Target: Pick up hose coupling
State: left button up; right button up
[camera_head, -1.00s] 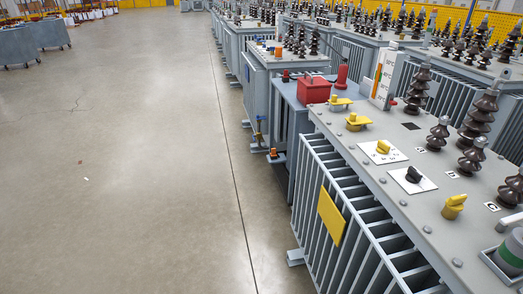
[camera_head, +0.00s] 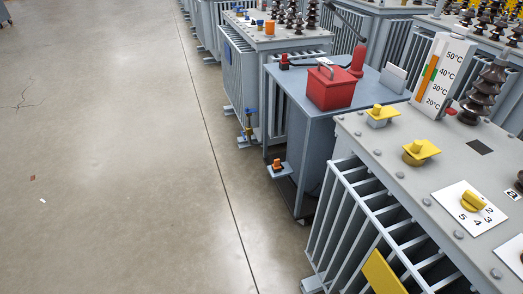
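I cannot tell for certain which thing is the hose coupling. A small orange fitting (camera_head: 277,165) sits on a low side bracket of the blue-grey cabinet, above the floor. A blue fitting with a small orange part (camera_head: 248,127) is on the side of the transformer behind it. Neither of my grippers is in view.
A red box with a handle (camera_head: 331,87) and a red cylinder (camera_head: 358,61) stand on the blue-grey cabinet (camera_head: 318,135). The near transformer (camera_head: 380,150) carries yellow knobs, a dial and a thermometer. Several more transformers recede behind. The concrete floor (camera_head: 110,160) at left is open.

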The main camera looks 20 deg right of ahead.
aim_at(276, 166)
jog(key=i+z, duration=0.35)
jog(key=i+j+z, duration=0.3)
jog(key=i, duration=0.2)
jog(key=i+j+z, duration=0.5)
jog(key=z, duration=0.25)
jog(key=i+j+z, duration=0.15)
jog(key=z, duration=0.3)
jog(key=i+j+z, duration=0.15)
jog(key=z, duration=0.25)
jog(key=j+z, duration=0.45)
jog(key=i+l, duration=0.05)
jog(key=l, duration=0.05)
